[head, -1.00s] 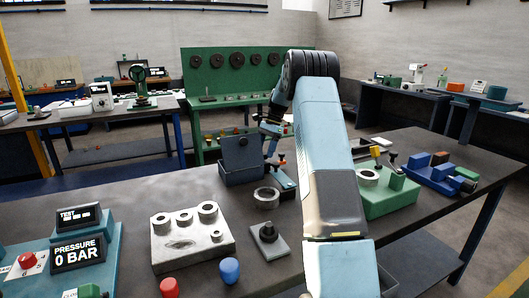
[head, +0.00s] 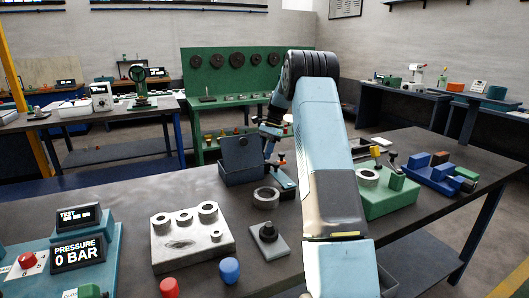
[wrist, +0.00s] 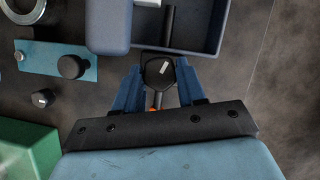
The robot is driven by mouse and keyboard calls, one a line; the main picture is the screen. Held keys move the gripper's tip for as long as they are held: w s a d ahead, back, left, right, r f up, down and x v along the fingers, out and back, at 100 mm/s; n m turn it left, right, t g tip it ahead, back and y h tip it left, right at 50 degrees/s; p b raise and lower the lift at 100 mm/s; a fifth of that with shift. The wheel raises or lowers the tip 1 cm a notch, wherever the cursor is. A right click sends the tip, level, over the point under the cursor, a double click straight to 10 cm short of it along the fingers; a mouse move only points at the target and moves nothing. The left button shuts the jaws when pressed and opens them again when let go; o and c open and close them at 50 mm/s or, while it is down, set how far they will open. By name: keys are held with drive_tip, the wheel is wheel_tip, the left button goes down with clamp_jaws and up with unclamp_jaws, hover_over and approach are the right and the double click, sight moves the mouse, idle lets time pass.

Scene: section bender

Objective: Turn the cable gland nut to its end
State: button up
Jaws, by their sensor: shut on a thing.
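The cable gland nut (wrist: 158,71) is dark with a pale mark on its face, in the middle of the wrist view. It sits at the near wall of a blue-grey box (wrist: 207,42), with a dark cable (wrist: 169,25) inside the box behind it. My gripper (wrist: 158,82) has its two blue fingers on either side of the nut and is shut on it. An orange spot (wrist: 152,109) shows below the nut between the fingers. In the head view the box (head: 241,160) stands at the far edge of the bench; the nut cannot be made out there.
A blue plate with a dark knob (wrist: 71,66), a metal ring (wrist: 40,12) and a green block (wrist: 22,150) lie left of my gripper. The head view also shows a steel block (head: 190,245) and a pressure panel (head: 78,252). Bare bench lies right of the box.

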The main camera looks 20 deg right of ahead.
drive_tip(key=shift+c, duration=0.4)
drive_tip(key=m+t, duration=0.1)
drive_tip(key=m, duration=0.2)
drive_tip(key=shift+r+m+t, duration=0.1)
drive_tip(key=shift+m+t, duration=0.2)
drive_tip(key=shift+m, duration=0.1)
drive_tip(key=shift+s+m+t, duration=0.1)
drive_tip(key=shift+m+t, duration=0.7)
drive_tip(key=shift+m, duration=1.2)
drive_tip(key=o, duration=1.1)
drive_tip(key=shift+c, duration=0.2)
drive_tip(key=v, duration=1.3)
drive_tip(key=shift+r, duration=0.3)
drive_tip(key=shift+r, duration=0.1)
